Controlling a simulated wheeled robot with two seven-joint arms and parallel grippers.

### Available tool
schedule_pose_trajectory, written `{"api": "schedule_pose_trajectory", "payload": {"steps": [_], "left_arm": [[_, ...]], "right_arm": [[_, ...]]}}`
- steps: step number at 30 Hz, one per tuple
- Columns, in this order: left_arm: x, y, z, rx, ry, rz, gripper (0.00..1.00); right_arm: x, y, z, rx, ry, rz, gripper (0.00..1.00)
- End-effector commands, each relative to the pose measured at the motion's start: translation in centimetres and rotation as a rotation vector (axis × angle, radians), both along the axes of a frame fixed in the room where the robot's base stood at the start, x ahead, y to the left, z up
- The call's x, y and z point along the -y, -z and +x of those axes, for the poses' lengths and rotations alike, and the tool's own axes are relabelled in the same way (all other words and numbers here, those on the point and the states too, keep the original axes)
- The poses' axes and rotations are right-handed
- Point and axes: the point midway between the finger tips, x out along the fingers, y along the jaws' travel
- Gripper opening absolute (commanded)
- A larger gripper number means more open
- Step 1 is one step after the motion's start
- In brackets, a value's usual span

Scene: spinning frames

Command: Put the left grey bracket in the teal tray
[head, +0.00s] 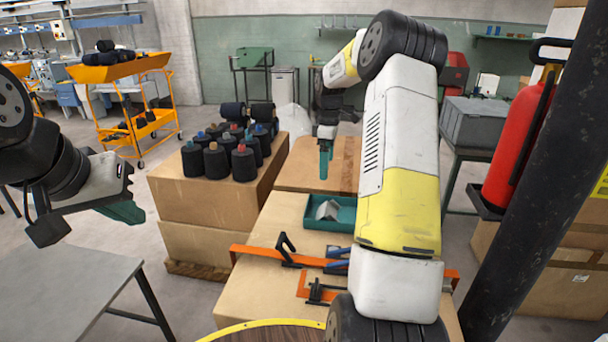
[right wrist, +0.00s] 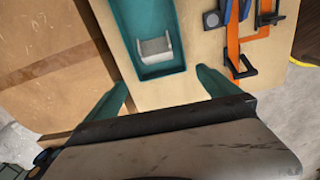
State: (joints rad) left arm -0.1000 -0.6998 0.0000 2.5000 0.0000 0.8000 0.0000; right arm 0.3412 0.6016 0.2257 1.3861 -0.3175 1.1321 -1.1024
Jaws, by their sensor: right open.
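A grey bracket (head: 327,210) lies inside the teal tray (head: 345,225) on the light wooden worktop. In the right wrist view the bracket (right wrist: 155,49) sits in the near end of the tray (right wrist: 160,72), apart from my fingers. No second bracket shows. My right gripper (head: 325,162) is above the far side of the tray; in its wrist view its teal fingers (right wrist: 162,80) are spread apart with nothing between them. My left gripper (head: 124,211) is far left, away from the tray, and its finger gap is hidden.
Orange bars with black clamps (head: 290,257) and blue-handled tools (head: 338,260) lie in front of the tray. Dark thread spools (head: 243,160) crowd a box at the left. A red extinguisher (head: 515,140) stands by a dark post at the right. A grey table (head: 60,285) is bare.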

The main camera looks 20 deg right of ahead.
Motion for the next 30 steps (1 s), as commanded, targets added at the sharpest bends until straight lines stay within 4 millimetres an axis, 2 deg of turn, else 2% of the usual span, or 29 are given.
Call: {"api": "schedule_pose_trajectory", "payload": {"steps": [1, 4, 6, 9, 13, 17, 21, 25, 30], "left_arm": [[0.0, 0.0, 0.0, 0.0, 0.0, 0.0, 0.0], [0.0, 0.0, 0.0, 0.0, 0.0, 0.0, 0.0], [0.0, 0.0, 0.0, 0.0, 0.0, 0.0, 0.0], [0.0, 0.0, 0.0, 0.0, 0.0, 0.0, 0.0], [0.0, 0.0, 0.0, 0.0, 0.0, 0.0, 0.0], [0.0, 0.0, 0.0, 0.0, 0.0, 0.0, 0.0], [0.0, 0.0, 0.0, 0.0, 0.0, 0.0, 0.0], [0.0, 0.0, 0.0, 0.0, 0.0, 0.0, 0.0], [0.0, 0.0, 0.0, 0.0, 0.0, 0.0, 0.0]], "right_arm": [[-1.1, -2.2, -0.8, 0.028, 0.024, -0.005, 1.0], [-3.5, -6.3, -3.6, 0.084, 0.12, -0.005, 1.0], [-5.3, -9.1, -6.1, 0.128, 0.199, 0.006, 1.0], [-7.6, -12.2, -10.1, 0.187, 0.317, 0.036, 1.0], [-10.2, -14.9, -15.8, 0.261, 0.475, 0.099, 1.0], [-12.4, -16.2, -21.7, 0.322, 0.637, 0.193, 1.0], [-14.2, -16.0, -27.4, 0.362, 0.796, 0.311, 1.0], [-15.3, -15.0, -31.0, 0.374, 0.905, 0.406, 1.0], [-15.9, -14.2, -33.1, 0.373, 0.973, 0.468, 1.0]]}}
